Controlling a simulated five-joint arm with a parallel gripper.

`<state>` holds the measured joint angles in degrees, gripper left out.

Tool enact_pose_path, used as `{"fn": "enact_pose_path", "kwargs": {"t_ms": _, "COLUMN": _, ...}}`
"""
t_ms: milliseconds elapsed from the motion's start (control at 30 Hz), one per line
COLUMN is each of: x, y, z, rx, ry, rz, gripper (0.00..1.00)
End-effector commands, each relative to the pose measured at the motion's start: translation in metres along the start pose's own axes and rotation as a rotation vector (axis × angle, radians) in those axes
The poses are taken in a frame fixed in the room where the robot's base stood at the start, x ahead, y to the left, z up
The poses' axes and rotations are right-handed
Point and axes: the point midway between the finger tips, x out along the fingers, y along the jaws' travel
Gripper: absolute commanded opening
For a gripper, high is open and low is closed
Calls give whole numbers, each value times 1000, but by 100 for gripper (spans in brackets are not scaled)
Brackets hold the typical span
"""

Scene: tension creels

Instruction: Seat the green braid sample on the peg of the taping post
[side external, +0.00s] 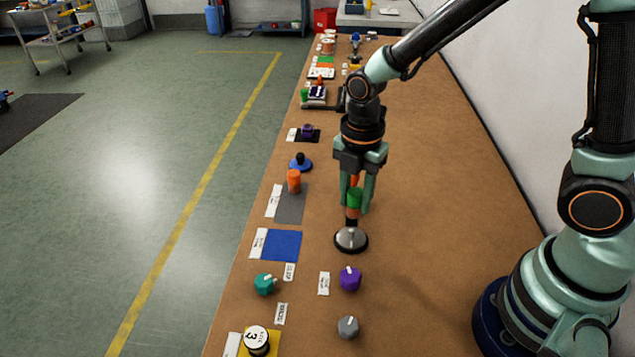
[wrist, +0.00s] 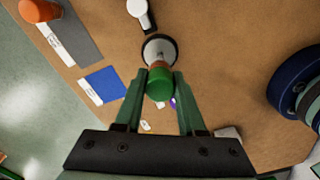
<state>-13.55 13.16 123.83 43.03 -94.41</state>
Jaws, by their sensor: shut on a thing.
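The green braid sample (side external: 355,198) is a short green cylinder, held between the two fingers of my gripper (side external: 356,207). It also shows in the wrist view (wrist: 159,84), between the fingertips (wrist: 160,76). The taping post (side external: 351,240) has a round metal base on the table, directly below the sample; its base also shows in the wrist view (wrist: 159,47). An orange and black section lies between the green and the base. The fingers hide part of the sample, and I cannot tell whether the peg is inside it.
An orange cylinder (side external: 294,181) stands at a grey mat (side external: 290,206). A blue mat (side external: 281,246) lies left of the post. Teal (side external: 265,284), purple (side external: 350,279) and grey (side external: 348,327) knobs stand nearer the camera. The table right of the post is clear.

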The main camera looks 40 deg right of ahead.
Motion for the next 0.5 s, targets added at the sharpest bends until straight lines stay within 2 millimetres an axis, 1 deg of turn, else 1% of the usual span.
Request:
{"fn": "enact_pose_path", "kwargs": {"t_ms": 200, "x": 19, "y": 0, "z": 0, "rx": 0, "ry": 0, "rz": -2, "gripper": 0}}
{"fn": "enact_pose_path", "kwargs": {"t_ms": 500, "x": 32, "y": 0, "z": 0, "rx": 0, "ry": 0, "rz": 0, "gripper": 0}}
